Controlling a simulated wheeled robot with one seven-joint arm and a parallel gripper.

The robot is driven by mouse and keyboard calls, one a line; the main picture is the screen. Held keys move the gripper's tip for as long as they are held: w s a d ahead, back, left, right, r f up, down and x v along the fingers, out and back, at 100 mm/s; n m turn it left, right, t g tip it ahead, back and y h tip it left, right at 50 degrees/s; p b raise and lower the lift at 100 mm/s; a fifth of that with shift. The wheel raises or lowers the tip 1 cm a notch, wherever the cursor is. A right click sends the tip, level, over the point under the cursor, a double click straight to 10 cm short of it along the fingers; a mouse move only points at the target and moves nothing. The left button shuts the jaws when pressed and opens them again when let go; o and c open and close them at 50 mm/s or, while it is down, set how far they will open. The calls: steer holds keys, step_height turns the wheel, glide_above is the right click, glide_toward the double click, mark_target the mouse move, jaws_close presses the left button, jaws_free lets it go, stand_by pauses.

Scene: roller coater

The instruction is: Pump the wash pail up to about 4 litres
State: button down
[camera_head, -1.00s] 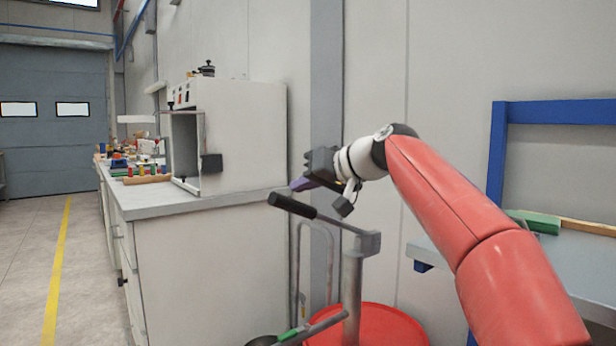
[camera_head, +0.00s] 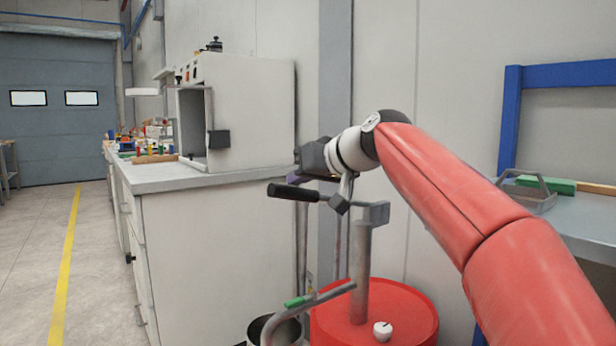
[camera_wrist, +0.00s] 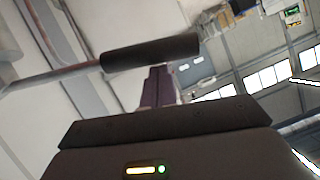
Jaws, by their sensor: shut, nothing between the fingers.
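The hand pump stands on a red drum (camera_head: 415,312), with a grey post (camera_head: 361,275) and a lever ending in a black grip (camera_head: 293,192). The lever slopes slightly up to the left. Its spout (camera_head: 325,294), with a green sleeve, curves down over a dark pail (camera_head: 256,328), cut off by the bottom edge; its water level cannot be seen. My gripper (camera_head: 297,153) is just above the lever grip in the head view. In the wrist view, my shut purple fingers (camera_wrist: 155,88) end close to the black grip (camera_wrist: 150,52); I cannot tell whether they touch.
A white cabinet with a grey top (camera_head: 175,181) stands at left, carrying a white oven-like box (camera_head: 255,105) and small coloured items. A bench (camera_head: 585,232) with a blue frame and green block (camera_head: 545,184) is at right. A white knob (camera_head: 382,330) sits on the drum.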

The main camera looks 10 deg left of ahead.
step_height(320, 180, down, 13)
steer(key=s+a+n+t+h+b, duration=0.1)
steer(key=n+b, duration=0.1)
steer(key=b, duration=0.7)
steer(key=shift+s+a+r, duration=0.2)
steer(key=shift+s+a, duration=0.05)
step_height(320, 180, up, 6)
steer(key=p, duration=0.5)
steer(key=s+b+v, duration=0.1)
steer(key=b+v, duration=0.1)
steer(key=v, duration=0.7)
steer(key=shift+a, duration=0.3)
steer(key=shift+f, duration=0.15)
